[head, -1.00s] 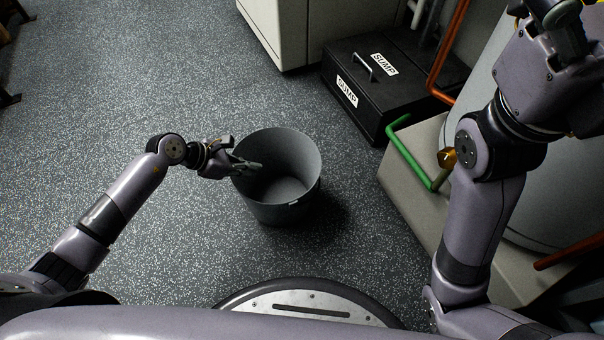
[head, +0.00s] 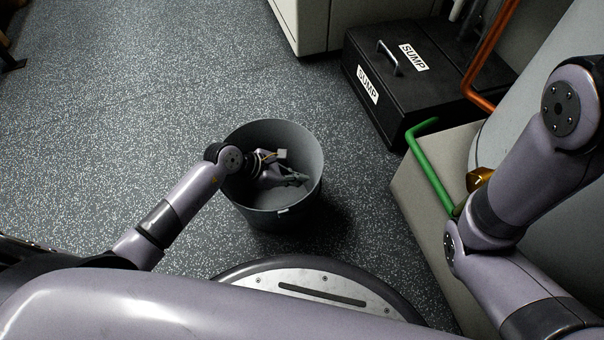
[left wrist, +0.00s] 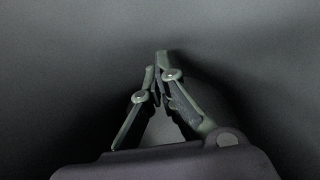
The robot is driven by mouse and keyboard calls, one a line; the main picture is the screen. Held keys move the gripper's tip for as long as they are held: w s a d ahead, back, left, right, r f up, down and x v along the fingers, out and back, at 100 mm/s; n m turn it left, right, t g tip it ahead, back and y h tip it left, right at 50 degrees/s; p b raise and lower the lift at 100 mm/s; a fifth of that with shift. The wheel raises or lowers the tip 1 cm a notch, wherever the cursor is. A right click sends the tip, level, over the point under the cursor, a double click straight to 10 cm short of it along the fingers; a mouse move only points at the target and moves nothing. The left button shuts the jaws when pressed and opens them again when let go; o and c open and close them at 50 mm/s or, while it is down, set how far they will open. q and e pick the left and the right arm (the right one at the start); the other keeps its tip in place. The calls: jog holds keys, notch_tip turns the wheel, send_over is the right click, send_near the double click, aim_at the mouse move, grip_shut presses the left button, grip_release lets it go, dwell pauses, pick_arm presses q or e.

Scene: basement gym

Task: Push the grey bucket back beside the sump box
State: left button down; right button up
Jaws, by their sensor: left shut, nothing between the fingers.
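The grey bucket (head: 301,150) stands upright and open-topped on the floor, just ahead of my base in the head view. The black sump box (head: 433,88), with two SUMP labels and a handle, is at the upper right, with bare floor between it and the bucket. My left gripper (head: 301,179) reaches over the bucket's left rim and shows against its inside. Its fingers are shut and empty in the left wrist view (left wrist: 160,68), before a plain grey surface. Whether it touches the bucket wall is unclear. My right arm leaves the picture at the right; its gripper is out of view.
A pale plinth (head: 410,205) with a green pipe (head: 431,170) stands right of the bucket. An orange pipe (head: 483,60) runs beside the sump box. A pale cabinet (head: 350,18) is at the back.

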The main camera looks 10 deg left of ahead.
pick_arm(q)
jog(key=shift+d+f, duration=0.1)
jog(key=shift+d, duration=0.05)
jog(key=w+d, duration=0.4)
jog(key=d, duration=0.4)
jog(key=w+d, duration=0.5)
jog(key=d, duration=0.4)
jog(key=shift+w+p, duration=0.25)
jog(key=shift+p, duration=0.05)
